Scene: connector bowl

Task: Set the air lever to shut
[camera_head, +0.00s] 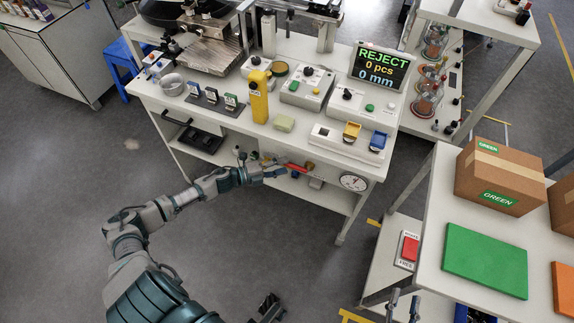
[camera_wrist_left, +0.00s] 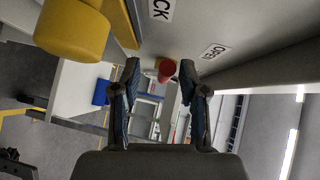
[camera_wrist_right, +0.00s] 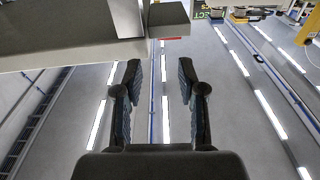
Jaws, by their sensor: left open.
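The red air lever (camera_head: 295,167) is on the front of the bench, below the tabletop, beside a small orange-yellow fitting. My left gripper (camera_head: 277,172) is at the left end of the lever. In the left wrist view, the lever's red end (camera_wrist_left: 167,71) shows between and beyond the tips of my open left gripper (camera_wrist_left: 159,70); I cannot tell whether it touches them. My right gripper (camera_wrist_right: 159,68) is open and empty, over the floor.
A round gauge (camera_head: 353,182) sits right of the lever on the bench front. Another table with a green mat (camera_head: 485,260) and cartons (camera_head: 505,176) stands at the right.

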